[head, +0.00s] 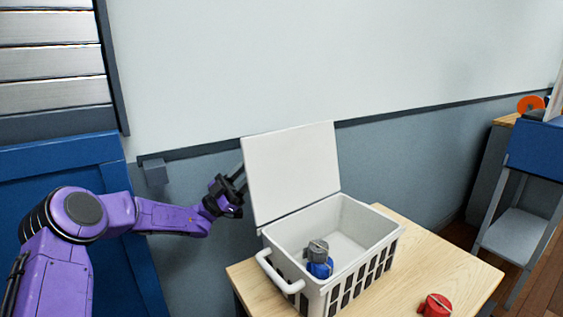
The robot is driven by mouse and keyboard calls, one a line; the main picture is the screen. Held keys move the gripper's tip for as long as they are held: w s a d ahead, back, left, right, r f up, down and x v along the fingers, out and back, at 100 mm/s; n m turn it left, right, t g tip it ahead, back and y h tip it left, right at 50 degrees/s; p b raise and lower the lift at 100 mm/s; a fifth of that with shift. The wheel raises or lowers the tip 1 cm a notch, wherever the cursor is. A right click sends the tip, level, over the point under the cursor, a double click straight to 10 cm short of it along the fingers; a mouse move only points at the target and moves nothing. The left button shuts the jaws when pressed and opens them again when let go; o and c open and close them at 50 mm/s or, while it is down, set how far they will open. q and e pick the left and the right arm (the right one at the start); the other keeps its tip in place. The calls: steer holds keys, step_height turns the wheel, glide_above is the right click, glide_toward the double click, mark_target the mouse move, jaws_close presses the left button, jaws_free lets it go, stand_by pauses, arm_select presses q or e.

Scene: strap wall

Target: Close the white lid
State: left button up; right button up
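The white lid (292,171) stands open, nearly upright, along the back edge of the white basket (283,242). The basket sits on a wooden table and holds a blue object with a grey top (319,258). My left gripper (238,186) is at the lid's left edge, partly behind it. Its dark fingers are small and partly hidden, so I cannot tell whether they are open or touch the lid. My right gripper is not in view.
The wooden table (440,262) is bare right of the basket, except for a red object (435,305) near the front. A wall with a large white board (230,70) is behind. A blue and grey stand (517,230) is at the far right.

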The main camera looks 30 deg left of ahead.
mark_target(275, 146)
arm_select(q)
steer(key=p+x, duration=0.3)
steer(key=x, duration=0.7)
steer(key=shift+d, duration=0.1)
steer(key=shift+f, duration=0.1)
jaws_close()
